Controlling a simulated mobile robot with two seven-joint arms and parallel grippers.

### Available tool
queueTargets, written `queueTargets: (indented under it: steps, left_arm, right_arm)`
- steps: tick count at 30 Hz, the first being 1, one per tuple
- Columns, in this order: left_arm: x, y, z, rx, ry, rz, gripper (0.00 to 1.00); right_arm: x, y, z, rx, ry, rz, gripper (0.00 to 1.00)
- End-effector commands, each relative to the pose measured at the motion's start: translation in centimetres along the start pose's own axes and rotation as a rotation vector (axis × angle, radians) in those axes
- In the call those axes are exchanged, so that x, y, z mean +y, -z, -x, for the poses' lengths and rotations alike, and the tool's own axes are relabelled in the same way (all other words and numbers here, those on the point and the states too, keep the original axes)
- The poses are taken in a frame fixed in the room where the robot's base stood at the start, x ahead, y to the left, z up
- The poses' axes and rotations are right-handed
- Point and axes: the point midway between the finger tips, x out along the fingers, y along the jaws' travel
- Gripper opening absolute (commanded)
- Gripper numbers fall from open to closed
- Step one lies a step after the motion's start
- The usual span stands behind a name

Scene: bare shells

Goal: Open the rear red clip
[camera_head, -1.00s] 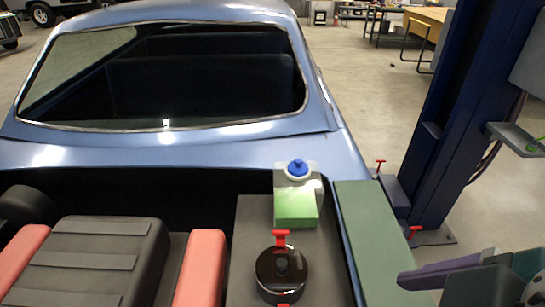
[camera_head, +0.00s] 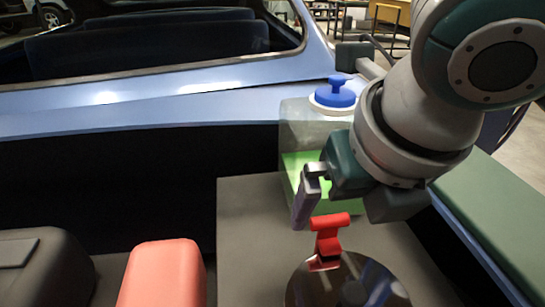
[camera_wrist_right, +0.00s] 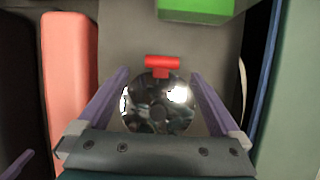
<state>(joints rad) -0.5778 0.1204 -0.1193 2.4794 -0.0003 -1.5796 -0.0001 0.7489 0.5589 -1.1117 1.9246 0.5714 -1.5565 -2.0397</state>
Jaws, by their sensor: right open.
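The rear red clip (camera_head: 328,236) has a T-shaped handle and sits at the rear edge of a round, shiny dark lid (camera_head: 325,288). In the right wrist view the clip (camera_wrist_right: 162,63) lies past the lid's far rim, between the lines of my two purple fingers. My right gripper (camera_head: 306,205) is open and empty; in the head view its visible finger is just behind and left of the clip. It also shows in the wrist view (camera_wrist_right: 160,73), with a finger on each side of the lid. A purple piece at the wrist view's lower left seems to be my left gripper (camera_wrist_right: 15,165).
A green block (camera_head: 298,165) and a pale container with a blue knob (camera_head: 335,92) stand close behind the clip. A salmon bolster (camera_head: 160,275) is left. A green panel (camera_head: 495,205) runs along the right. The grey top (camera_head: 250,225) is clear left of the clip.

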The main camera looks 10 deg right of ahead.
Motion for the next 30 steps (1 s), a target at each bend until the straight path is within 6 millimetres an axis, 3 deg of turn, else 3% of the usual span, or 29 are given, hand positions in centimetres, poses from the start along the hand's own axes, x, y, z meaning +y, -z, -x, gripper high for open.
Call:
queueTargets:
  steps: [5, 18, 30]
  left_arm:
    - [0.1, -0.3, -0.7, 0.000, -0.001, 0.000, 1.00]
    - [0.2, -1.1, -2.9, -0.003, -0.002, 0.000, 1.00]
    - [0.2, -1.1, -3.0, -0.003, -0.002, 0.000, 1.00]
  right_arm:
    - [-0.2, 0.0, -1.7, 0.002, 0.009, 0.024, 1.00]
    - [-0.2, 0.1, -9.2, 0.000, 0.007, 0.022, 1.00]
    - [-0.2, 0.0, -10.1, -0.001, 0.006, 0.023, 1.00]
